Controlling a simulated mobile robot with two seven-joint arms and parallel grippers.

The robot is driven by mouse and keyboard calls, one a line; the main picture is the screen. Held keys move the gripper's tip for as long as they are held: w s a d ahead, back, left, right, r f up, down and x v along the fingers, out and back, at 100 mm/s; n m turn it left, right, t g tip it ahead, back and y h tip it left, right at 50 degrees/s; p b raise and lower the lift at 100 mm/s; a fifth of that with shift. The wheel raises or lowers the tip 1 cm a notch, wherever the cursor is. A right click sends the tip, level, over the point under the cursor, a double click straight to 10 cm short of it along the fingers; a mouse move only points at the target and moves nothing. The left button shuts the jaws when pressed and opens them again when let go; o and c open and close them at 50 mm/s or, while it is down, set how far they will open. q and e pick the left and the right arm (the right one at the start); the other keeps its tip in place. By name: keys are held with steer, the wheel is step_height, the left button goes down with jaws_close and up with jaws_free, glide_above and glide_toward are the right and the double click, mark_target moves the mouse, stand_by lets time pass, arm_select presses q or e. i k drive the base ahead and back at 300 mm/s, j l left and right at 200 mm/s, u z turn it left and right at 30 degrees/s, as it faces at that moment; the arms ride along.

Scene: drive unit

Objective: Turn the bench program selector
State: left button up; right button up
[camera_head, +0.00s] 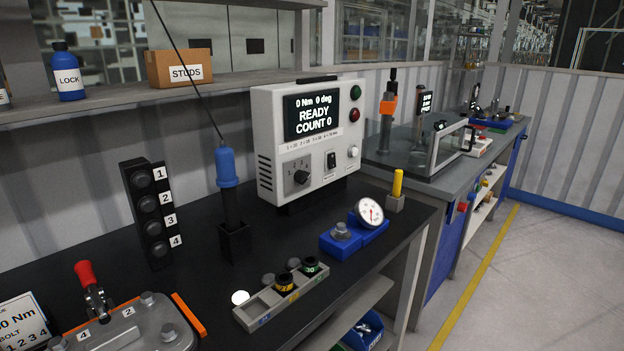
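The bench program selector (301,176) is a small dark rotary knob low on the front of a white control box (274,145). Small printed markings sit above the knob. The box's black screen (311,116) reads "0 Nm 0 deg READY COUNT 0". A black switch (331,160) sits right of the knob. A green button (355,92), a red button (354,115) and a white button (353,151) run down the right edge. Neither of my grippers is in view.
A blue-topped tool (226,168) on a cable stands in a black holder left of the box. A numbered black rack (149,210), a grey socket tray (284,297), a round gauge (369,211) and a red-handled clamp (88,283) also occupy the black bench. The bench before the box is partly clear.

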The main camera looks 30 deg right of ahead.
mark_target(302, 177)
steer(key=i+l, duration=0.1)
steer(key=l, duration=1.1)
steer(key=i+l, duration=0.15)
steer(key=l, duration=0.5)
